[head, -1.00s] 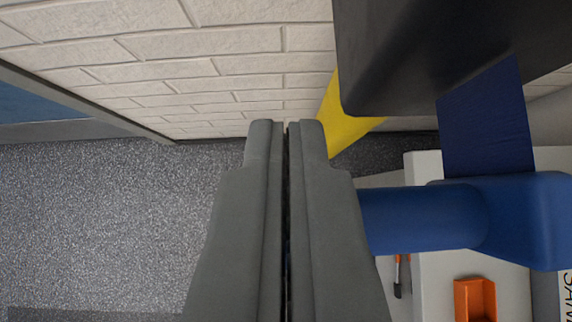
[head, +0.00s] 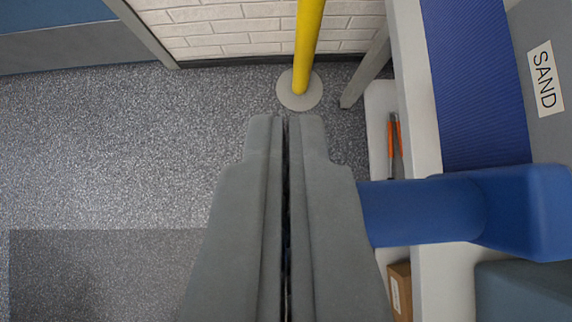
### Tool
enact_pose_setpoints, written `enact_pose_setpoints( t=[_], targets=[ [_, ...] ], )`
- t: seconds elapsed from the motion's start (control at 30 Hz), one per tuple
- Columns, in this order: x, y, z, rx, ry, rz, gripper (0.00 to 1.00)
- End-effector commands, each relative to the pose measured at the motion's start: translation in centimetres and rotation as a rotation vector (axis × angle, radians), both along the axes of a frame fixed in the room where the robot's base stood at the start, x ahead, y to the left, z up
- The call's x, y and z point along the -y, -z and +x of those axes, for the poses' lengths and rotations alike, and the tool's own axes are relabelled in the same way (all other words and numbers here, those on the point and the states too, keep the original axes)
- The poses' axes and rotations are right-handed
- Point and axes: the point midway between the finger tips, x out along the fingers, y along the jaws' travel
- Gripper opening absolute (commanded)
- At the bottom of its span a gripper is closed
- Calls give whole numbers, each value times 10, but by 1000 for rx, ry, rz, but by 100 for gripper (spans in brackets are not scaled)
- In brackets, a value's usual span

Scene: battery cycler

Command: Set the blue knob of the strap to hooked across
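My gripper (head: 285,122) is in the middle of the head view, with its two grey fingers together and only a thin dark seam between them. Nothing shows held at the tips, which are over the speckled floor. I make out no strap or blue knob in this view. The blue cylinder and block at the right keep the same place in both frames and are part of my own arm.
A yellow post (head: 308,45) on a round base stands ahead by the brick wall (head: 222,30). At right are a pale bench edge (head: 414,85), a blue ribbed surface (head: 472,90), a grey surface labelled SAND (head: 545,80), an orange-handled tool (head: 395,140) and a cardboard box (head: 401,290). Open floor (head: 130,150) lies left.

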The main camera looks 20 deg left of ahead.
Motion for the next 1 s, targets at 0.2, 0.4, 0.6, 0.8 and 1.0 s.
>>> enact_pose_setpoints(
  t=[0.2,0.4,0.6,0.8,1.0],
  targets=[
    [22,0,-67,-1,3,1,0],
    [42,0,-127,0,4,0,0],
    [62,0,-188,0,4,0,0],
    [81,0,-247,0,6,0,0],
    [95,1,-293,0,4,1,0]
  ],
)
